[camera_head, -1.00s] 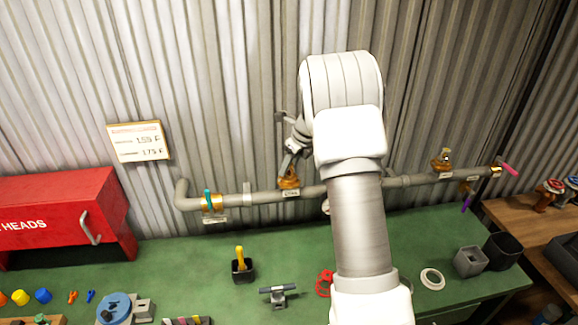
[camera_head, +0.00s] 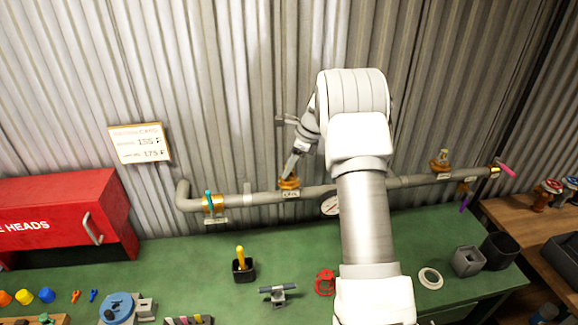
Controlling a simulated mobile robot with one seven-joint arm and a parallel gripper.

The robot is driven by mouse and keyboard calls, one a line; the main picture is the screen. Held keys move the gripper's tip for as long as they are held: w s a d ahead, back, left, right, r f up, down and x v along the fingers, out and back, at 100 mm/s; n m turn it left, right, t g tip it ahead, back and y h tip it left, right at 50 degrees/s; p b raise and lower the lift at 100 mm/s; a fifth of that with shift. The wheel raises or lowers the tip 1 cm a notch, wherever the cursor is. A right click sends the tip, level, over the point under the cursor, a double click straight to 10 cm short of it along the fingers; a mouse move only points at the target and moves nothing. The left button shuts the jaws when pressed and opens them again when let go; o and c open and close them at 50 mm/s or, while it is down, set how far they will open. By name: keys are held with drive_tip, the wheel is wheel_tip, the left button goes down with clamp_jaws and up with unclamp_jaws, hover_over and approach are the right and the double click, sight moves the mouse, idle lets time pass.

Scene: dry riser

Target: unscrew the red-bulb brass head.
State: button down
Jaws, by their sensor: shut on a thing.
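A grey pipe (camera_head: 250,200) runs along the corrugated wall above the green bench. My gripper (camera_head: 290,174) comes down at a tilt from the upper right and is shut on the brass head (camera_head: 289,184) on the pipe's left half. The jaws cover the top of this head, so its bulb colour is hidden. A second brass head (camera_head: 440,164) stands upright on the pipe's right half, apart from my gripper; its bulb is too small to tell clearly.
A gauge (camera_head: 330,206) sits beside my arm. A teal-handled valve (camera_head: 210,201) is at the pipe's left end, a pink lever (camera_head: 508,170) at its right. The green bench (camera_head: 200,260) holds a black cup (camera_head: 243,270), a red ring (camera_head: 325,282) and a red cabinet (camera_head: 60,215).

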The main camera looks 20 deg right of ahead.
drive_tip(key=n+g, duration=0.2)
drive_tip(key=n, duration=0.3)
drive_tip(key=shift+n+y, duration=0.3)
drive_tip(key=shift+n, duration=0.1)
drive_tip(key=n+g, duration=0.2)
drive_tip(key=n, duration=0.3)
drive_tip(key=shift+n, duration=0.4)
drive_tip(key=c, duration=0.5)
unclamp_jaws()
